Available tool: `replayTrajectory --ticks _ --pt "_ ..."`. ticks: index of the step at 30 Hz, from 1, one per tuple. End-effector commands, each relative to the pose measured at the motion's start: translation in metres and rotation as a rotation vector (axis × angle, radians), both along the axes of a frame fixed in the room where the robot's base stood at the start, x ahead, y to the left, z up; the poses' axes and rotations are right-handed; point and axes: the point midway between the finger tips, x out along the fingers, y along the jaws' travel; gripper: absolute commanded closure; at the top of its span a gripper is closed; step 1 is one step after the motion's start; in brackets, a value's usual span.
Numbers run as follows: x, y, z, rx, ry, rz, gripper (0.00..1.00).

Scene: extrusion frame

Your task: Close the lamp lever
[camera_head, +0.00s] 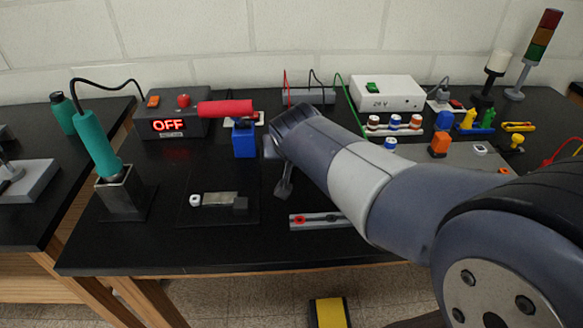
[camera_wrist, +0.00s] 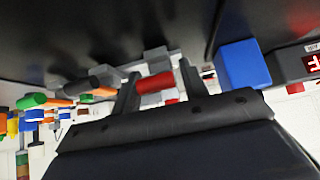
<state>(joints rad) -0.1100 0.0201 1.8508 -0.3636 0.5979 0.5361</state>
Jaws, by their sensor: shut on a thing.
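My gripper (camera_wrist: 159,73) shows in the wrist view with its two dark fingers on either side of a red bar (camera_wrist: 155,84), and it is shut on it. The red bar looks like the handle of the lamp lever, with grey blocks (camera_wrist: 155,59) just beyond it. In the head view my gripper (camera_head: 284,168) is at the middle of the black table, right of the blue block. The lever and what I grip are hidden there by my arm. A stack lamp (camera_head: 540,45) with red, amber and green sections stands at the back right.
A blue block (camera_head: 244,140) with a red cylinder (camera_head: 225,108) is close on the left. The control box (camera_head: 172,117) reads OFF. A soldering-iron-like tool (camera_head: 97,145) stands far left. A white supply box (camera_head: 387,92) and wires are behind.

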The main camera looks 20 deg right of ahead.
Motion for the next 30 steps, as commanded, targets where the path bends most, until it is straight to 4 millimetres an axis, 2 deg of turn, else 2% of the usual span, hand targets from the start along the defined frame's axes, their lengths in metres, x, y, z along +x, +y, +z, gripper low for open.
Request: replayTrajectory --ticks 1,6,18,30 --pt "-0.0004 0.0005 -0.0090 -0.003 -0.026 0.001 0.81" --pt "-0.0012 0.0006 -0.0119 -0.017 -0.098 0.001 0.81" --pt "-0.0023 0.0006 -0.0145 -0.047 -0.244 0.000 0.81" --pt "-0.0023 0.0007 -0.0123 -0.062 -0.313 0.000 0.81"
